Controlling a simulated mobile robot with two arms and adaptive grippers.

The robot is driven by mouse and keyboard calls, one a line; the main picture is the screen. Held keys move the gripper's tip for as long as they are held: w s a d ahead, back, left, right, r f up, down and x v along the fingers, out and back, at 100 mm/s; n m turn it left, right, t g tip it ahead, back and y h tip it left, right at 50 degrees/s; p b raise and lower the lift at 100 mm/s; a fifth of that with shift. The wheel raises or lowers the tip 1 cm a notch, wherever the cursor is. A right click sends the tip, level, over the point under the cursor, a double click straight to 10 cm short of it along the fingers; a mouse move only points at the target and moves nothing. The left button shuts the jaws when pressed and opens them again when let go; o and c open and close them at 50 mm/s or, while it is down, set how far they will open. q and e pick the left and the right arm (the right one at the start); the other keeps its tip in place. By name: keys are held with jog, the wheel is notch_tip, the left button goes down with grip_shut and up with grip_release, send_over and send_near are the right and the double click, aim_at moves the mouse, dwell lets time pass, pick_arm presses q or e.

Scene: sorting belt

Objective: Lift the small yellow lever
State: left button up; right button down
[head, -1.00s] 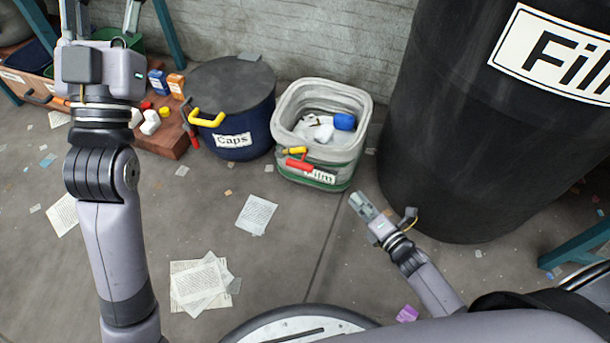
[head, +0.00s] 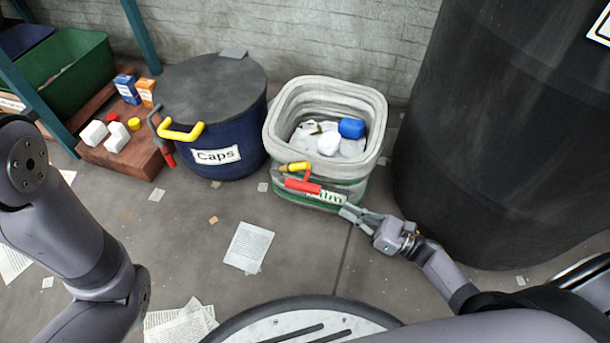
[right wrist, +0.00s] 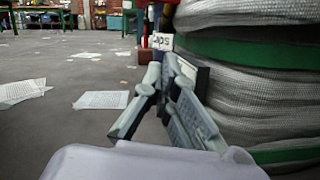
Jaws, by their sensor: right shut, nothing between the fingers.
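A small yellow lever (head: 294,167) sits on the front of the grey-and-green bin marked Film (head: 283,125). A red handle (head: 303,186) is just below it. A larger, bent yellow handle (head: 183,132) is on the dark blue Caps bin (head: 240,128). My right gripper (head: 350,212) is shut and empty, low at the front right of the Film bin, below and right of the yellow lever. In the right wrist view its fingers (right wrist: 164,72) lie close together beside the bin's mesh side (right wrist: 260,72); the yellow lever does not show there. My left gripper is outside the views.
A big black drum (head: 475,150) stands right of the Film bin. White blocks (head: 117,138) and small boxes (head: 127,89) sit on a brown platform (head: 130,160) at left. Papers (head: 248,248) lie on otherwise open floor.

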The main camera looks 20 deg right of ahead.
jog(key=shift+a, duration=0.1)
jog(key=b, duration=0.4)
send_near(292, 167)
jog(key=shift+w+a+f, duration=0.8)
jog(key=shift+w+a, duration=0.85)
jog(key=shift+a, duration=0.5)
jog(key=shift+p, duration=0.3)
